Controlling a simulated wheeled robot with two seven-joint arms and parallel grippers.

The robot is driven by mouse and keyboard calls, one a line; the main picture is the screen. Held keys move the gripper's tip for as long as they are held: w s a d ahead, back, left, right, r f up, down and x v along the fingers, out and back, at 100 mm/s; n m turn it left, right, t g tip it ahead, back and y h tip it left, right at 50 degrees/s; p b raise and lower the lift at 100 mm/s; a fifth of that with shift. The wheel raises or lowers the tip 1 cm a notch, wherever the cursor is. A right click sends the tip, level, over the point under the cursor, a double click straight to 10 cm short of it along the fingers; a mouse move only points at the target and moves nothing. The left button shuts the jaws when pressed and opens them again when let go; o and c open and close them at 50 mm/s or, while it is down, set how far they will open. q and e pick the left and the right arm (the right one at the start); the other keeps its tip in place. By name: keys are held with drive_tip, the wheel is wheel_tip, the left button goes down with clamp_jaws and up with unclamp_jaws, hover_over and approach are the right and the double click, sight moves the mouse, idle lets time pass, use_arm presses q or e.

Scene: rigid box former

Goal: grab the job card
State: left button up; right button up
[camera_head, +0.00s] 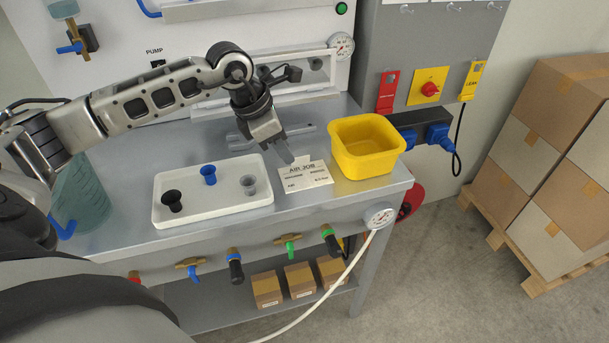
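The job card (305,177) is a white card headed "AIR JOB". It lies on the grey metal bench between the white tray and the yellow bin. My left gripper (287,158) reaches in from the left and points down at the card's upper left edge. Its fingers look close together, but their gap is hidden from this angle. I cannot tell whether it touches the card. My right gripper is not in view.
A white tray (225,203) with black, blue and grey fittings stands left of the card. A yellow bin (364,166) stands close on its right. A gauge (380,217) and several valves line the bench front. Stacked cartons (560,150) stand at the right.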

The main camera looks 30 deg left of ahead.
sight(290, 166)
use_arm(q)
drive_tip(key=b+x, duration=0.1)
drive_tip(key=x, duration=0.2)
drive_tip(key=shift+w+d, duration=0.1)
drive_tip(key=shift+w, duration=0.05)
clamp_jaws()
drive_tip(key=shift+r, duration=0.1)
